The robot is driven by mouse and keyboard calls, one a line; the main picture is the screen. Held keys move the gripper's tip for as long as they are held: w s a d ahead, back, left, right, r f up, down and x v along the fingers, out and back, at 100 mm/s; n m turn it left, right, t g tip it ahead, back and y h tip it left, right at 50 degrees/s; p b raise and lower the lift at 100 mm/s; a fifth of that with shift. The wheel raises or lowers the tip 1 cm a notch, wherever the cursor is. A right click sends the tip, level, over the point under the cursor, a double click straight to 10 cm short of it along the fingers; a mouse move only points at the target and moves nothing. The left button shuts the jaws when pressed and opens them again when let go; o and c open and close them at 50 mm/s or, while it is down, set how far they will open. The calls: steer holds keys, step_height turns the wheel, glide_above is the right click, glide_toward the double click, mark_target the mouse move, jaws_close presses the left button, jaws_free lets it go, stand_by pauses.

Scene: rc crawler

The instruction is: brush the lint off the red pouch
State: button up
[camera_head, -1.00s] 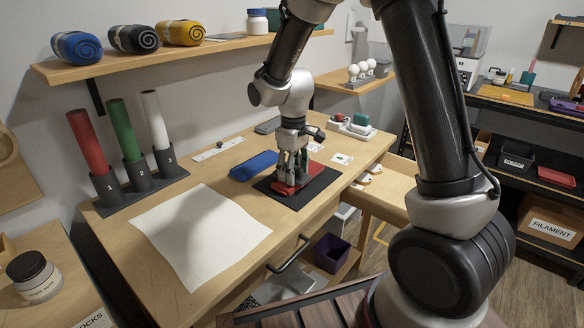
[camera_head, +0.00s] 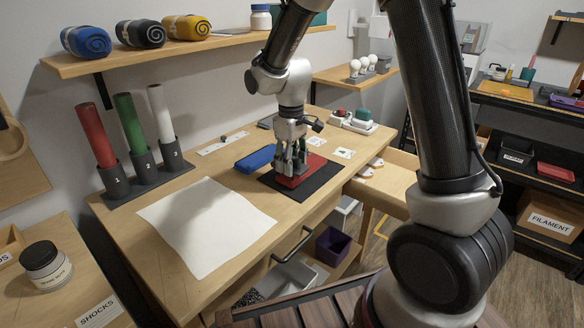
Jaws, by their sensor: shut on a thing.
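The red pouch (camera_head: 315,164) lies on a black mat (camera_head: 320,182) near the right end of the wooden workbench. My gripper (camera_head: 291,171) points down over the left part of the pouch. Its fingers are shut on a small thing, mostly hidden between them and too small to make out. The fingertips and the held thing are at or just above the pouch; I cannot tell whether they touch it. The right part of the pouch shows uncovered. Any lint is too small to see.
A blue pouch (camera_head: 256,159) lies just left of the mat. A white sheet (camera_head: 205,228) covers the bench's front left. Three coloured tubes stand in a dark holder (camera_head: 148,181) behind it. A white tray (camera_head: 352,123) stands behind the mat. A drawer (camera_head: 385,185) is open at right.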

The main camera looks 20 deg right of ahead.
steer(key=shift+s+r, duration=0.1)
steer(key=shift+r, duration=3.05)
